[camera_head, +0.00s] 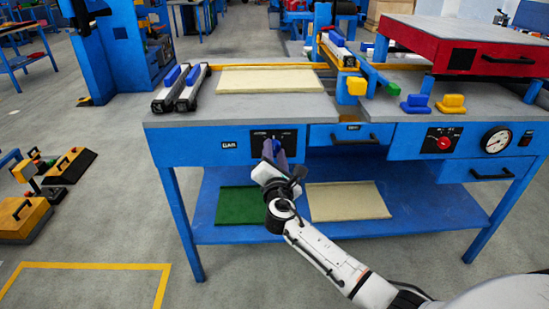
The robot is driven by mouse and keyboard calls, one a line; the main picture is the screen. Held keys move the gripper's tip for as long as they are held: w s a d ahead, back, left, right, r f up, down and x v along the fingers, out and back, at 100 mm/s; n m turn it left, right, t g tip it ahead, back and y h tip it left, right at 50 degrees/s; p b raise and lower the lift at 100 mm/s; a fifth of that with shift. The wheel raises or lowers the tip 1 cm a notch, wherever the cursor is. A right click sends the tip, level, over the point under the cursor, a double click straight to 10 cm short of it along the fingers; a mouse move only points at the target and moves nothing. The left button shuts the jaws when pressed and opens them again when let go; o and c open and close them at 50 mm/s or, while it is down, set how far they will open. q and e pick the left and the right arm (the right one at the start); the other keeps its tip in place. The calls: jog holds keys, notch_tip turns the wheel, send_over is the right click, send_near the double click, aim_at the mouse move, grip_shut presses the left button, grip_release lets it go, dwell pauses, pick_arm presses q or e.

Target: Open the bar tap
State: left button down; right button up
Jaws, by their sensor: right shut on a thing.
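The blue workbench (190,143) carries a dark control plate (290,135) on its front, left of a drawer. My right gripper (272,155) reaches up to this plate from below right and is shut on a small part at the plate, which I take to be the bar tap. The gripper hides most of that part, so its turn cannot be told. A second dark plate with a red knob (443,143) and a round gauge (495,140) sit further right on the front. My left gripper is not in view.
A drawer (350,136) is beside the plate. The lower shelf (405,205) holds a green panel (240,205) and a cream panel (346,201). A cream panel (270,80) lies on top, near a red press (475,45). Yellow-black units (22,215) stand on the floor at left.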

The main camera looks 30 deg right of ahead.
jog(key=shift+f+m+b, duration=0.25)
jog(key=shift+m+b, duration=0.25)
jog(key=shift+m, duration=0.5)
jog(key=shift+m+b, duration=0.3)
jog(key=shift+m, duration=0.2)
jog(key=shift+m+b, duration=0.55)
jog(key=shift+m, duration=0.35)
jog(key=m+b, duration=0.2)
jog(key=m, duration=0.1)
jog(key=shift+r+m, duration=0.1)
jog(key=shift+m, duration=0.6)
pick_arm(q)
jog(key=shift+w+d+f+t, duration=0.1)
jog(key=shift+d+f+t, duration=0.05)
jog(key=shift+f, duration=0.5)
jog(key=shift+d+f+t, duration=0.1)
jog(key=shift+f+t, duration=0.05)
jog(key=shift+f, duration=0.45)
pick_arm(e)
jog(key=shift+r, duration=0.1)
jog(key=o, duration=1.1)
jog(key=shift+c, duration=0.2)
